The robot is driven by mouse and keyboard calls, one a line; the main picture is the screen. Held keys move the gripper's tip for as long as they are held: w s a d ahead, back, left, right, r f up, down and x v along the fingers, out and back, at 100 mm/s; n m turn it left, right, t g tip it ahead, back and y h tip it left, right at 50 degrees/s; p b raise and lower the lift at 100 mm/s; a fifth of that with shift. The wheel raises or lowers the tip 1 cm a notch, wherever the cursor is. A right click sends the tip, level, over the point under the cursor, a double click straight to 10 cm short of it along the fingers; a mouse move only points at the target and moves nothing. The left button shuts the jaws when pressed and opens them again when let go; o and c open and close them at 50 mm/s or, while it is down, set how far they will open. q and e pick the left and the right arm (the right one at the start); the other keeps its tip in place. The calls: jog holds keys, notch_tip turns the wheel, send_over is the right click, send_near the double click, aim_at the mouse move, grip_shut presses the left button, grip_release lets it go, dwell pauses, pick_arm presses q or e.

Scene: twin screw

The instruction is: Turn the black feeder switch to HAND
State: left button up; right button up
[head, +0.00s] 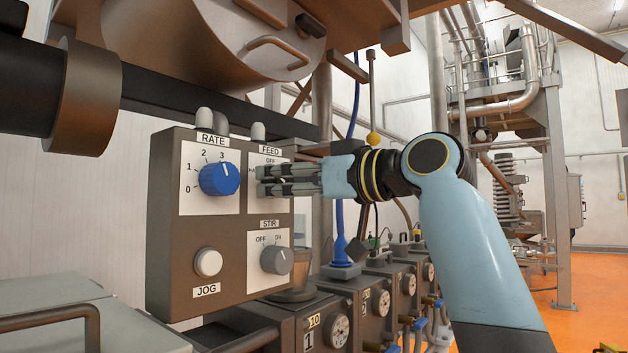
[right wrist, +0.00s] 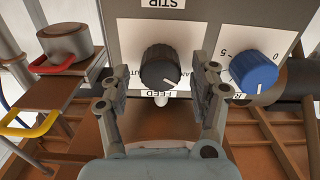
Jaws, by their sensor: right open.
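The black feeder switch (right wrist: 161,66) is a round knob on the grey control box (head: 172,235), above the FEED label in the right wrist view, which is upside down. Its pale pointer mark faces down and somewhat right there, on the OFF side, leaning toward HAND; the exact setting is hard to read. My right gripper (head: 262,180) reaches in from the right in the head view and hides the knob. In the right wrist view the right gripper (right wrist: 158,84) is open, one finger on each side of the knob, with visible gaps. My left gripper is out of view.
The blue RATE knob (head: 219,179) is close beside the right gripper. The grey STIR knob (head: 276,260) and white JOG button (head: 208,262) sit lower on the box. Gauged units (head: 380,301) stand below right. A metal hopper (head: 262,45) hangs above.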

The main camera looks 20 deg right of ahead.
jog(key=v, duration=1.1)
